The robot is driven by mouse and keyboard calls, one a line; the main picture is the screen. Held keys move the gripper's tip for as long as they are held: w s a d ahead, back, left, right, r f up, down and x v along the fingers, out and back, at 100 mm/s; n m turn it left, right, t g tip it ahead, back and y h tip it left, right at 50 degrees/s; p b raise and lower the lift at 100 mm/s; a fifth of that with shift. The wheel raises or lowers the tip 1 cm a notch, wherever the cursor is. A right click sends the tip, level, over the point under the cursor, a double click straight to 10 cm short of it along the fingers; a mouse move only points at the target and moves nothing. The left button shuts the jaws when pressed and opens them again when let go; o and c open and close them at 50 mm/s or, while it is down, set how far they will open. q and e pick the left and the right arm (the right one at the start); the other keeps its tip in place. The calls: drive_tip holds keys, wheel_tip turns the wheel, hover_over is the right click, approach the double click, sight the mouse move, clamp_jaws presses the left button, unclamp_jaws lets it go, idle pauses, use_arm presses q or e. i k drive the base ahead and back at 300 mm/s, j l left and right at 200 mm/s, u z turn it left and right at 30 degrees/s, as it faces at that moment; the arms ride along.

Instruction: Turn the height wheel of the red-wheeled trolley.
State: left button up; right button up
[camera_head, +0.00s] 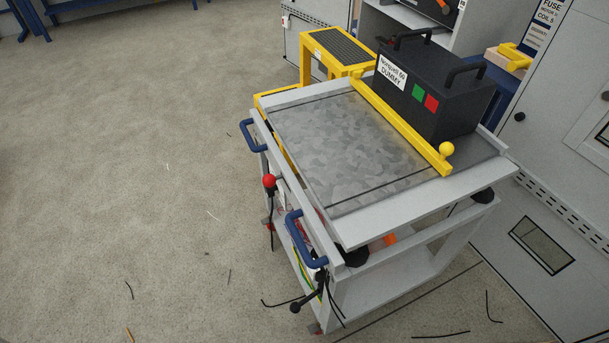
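The trolley (340,150) stands at centre right, with a worn grey metal top on a light grey frame. Small red parts, perhaps its wheels, show low at its left side (267,225) and near corner (316,328). A black crank-like part with a ball knob (296,307) sticks out low at the near-left corner; it may be the height wheel, but I cannot tell. A red ball-topped lever (269,181) is on the left side. Two blue handles, a far one (250,135) and a near one (300,238), are on that side too. Neither gripper is in view.
A black box labelled dummy (430,95) sits on the trolley behind a yellow bar (400,125). A yellow step (335,50) stands beyond. Grey cabinets (560,130) line the right. Floor (120,180) at left is mostly clear, with thin dark strands lying about.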

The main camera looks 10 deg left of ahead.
sight(270, 192)
drive_tip(key=u, duration=0.6)
drive_tip(key=i+j+z, duration=0.1)
drive_tip(key=z, duration=0.35)
drive_tip(key=j+z, duration=0.1)
drive_tip(key=z, duration=0.4)
drive_tip(key=i+j+z, duration=0.1)
drive_tip(key=z, duration=0.35)
drive_tip(key=j+z, duration=0.25)
drive_tip(key=j, duration=0.3)
drive_tip(key=j+z, duration=0.2)
drive_tip(key=j, duration=0.4)
drive_tip(key=j+z, duration=0.25)
drive_tip(key=j, duration=0.3)
drive_tip(key=k+j+z, duration=0.2)
drive_tip(key=j, duration=0.35)
drive_tip(key=j+z, duration=0.25)
drive_tip(key=j, duration=0.3)
drive_tip(key=k, duration=0.05)
